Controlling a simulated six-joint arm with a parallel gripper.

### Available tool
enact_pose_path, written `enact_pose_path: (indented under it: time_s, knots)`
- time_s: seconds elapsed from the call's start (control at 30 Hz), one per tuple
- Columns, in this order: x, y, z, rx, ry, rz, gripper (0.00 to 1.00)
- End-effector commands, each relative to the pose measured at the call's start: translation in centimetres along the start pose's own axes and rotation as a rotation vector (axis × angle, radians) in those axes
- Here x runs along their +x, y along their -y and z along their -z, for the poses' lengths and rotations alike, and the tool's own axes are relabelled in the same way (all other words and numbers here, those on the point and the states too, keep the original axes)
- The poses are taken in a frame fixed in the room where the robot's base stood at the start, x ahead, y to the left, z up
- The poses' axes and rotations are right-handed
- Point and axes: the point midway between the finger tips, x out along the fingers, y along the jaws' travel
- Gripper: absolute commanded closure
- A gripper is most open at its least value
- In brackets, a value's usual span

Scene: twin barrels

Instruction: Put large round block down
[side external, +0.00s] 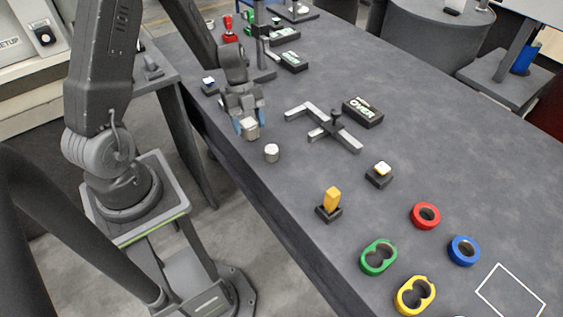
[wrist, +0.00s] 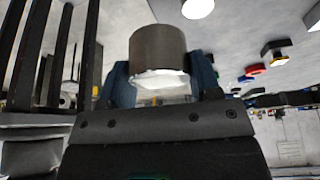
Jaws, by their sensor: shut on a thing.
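My gripper (side external: 249,119) is shut on the large round block (side external: 251,131), with a blue-tipped finger on each side of it. In the wrist view the block (wrist: 158,50) is a grey-brown cylinder with a pale end, between the fingers (wrist: 161,85). It is over the table's near left edge area in the side view; whether it touches the tabletop I cannot tell. A smaller pale round block (side external: 272,153) stands apart on the table, just to the lower right of my gripper.
A grey cross-shaped fixture (side external: 325,128) and a black box (side external: 363,111) lie to the right. An orange block (side external: 332,199) stands in a dark base. Red (side external: 425,215), blue (side external: 464,250), green (side external: 378,257) and yellow (side external: 414,296) rings lie further right. Bare tabletop surrounds the smaller block.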

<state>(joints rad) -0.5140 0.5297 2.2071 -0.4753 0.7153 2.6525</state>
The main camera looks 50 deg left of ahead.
Motion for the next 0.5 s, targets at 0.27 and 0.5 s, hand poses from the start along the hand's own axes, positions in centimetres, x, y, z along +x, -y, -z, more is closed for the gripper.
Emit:
enact_pose_path:
  time_s: [0.27,0.5]
  knots:
    - [4.8,3.5,2.9,0.004,-0.001,-0.004,0.93]
    - [7.6,5.7,4.5,0.001,-0.001,0.0,0.93]
